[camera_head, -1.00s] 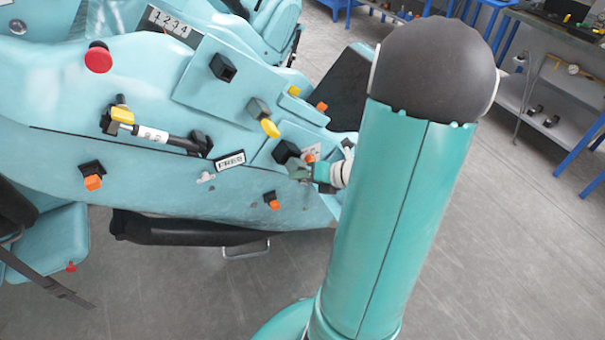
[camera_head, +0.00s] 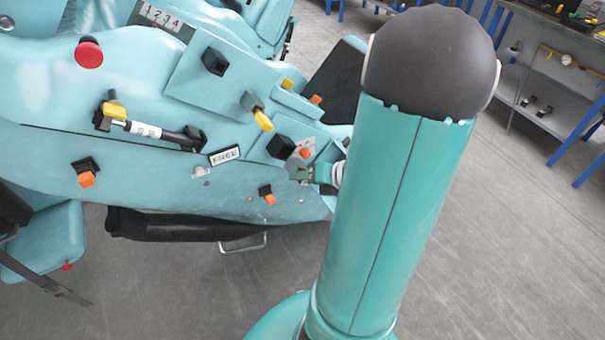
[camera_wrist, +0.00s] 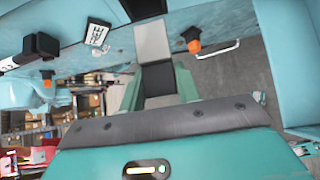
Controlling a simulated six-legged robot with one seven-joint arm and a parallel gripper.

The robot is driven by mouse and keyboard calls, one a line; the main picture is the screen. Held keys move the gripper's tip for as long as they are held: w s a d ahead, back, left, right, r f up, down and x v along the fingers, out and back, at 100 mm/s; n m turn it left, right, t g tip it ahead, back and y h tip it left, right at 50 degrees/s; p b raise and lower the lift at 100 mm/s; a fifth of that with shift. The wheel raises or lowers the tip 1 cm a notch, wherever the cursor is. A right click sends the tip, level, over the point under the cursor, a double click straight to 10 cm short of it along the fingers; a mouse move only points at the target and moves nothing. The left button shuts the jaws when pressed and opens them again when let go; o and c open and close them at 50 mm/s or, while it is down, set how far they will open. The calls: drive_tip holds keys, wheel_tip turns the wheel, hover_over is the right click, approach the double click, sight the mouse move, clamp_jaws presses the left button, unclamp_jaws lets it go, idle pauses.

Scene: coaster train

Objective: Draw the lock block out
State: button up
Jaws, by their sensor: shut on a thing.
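I take the lock block (camera_wrist: 158,78) to be the dark piece between my fingers in the wrist view. A light grey flat part (camera_wrist: 153,42) lies just beyond it, toward a black housing (camera_wrist: 143,8) at the top edge. My gripper (camera_wrist: 160,88) is shut on the dark piece, with a teal finger on each side. In the head view my gripper (camera_head: 300,173) is at the lower right of the teal panel, just below a black box (camera_head: 281,147) and an orange tab (camera_head: 304,153). The block cannot be made out there.
An orange-tipped fitting (camera_head: 267,195) sits close below my gripper.

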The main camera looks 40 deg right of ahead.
drive_tip(key=shift+s+a, duration=0.2)
drive_tip(key=shift+s, duration=0.55)
drive_tip(key=shift+s+a, duration=0.25)
drive_tip(key=shift+s, duration=0.5)
drive_tip(key=shift+s+a, duration=0.2)
drive_tip(key=shift+s, duration=0.55)
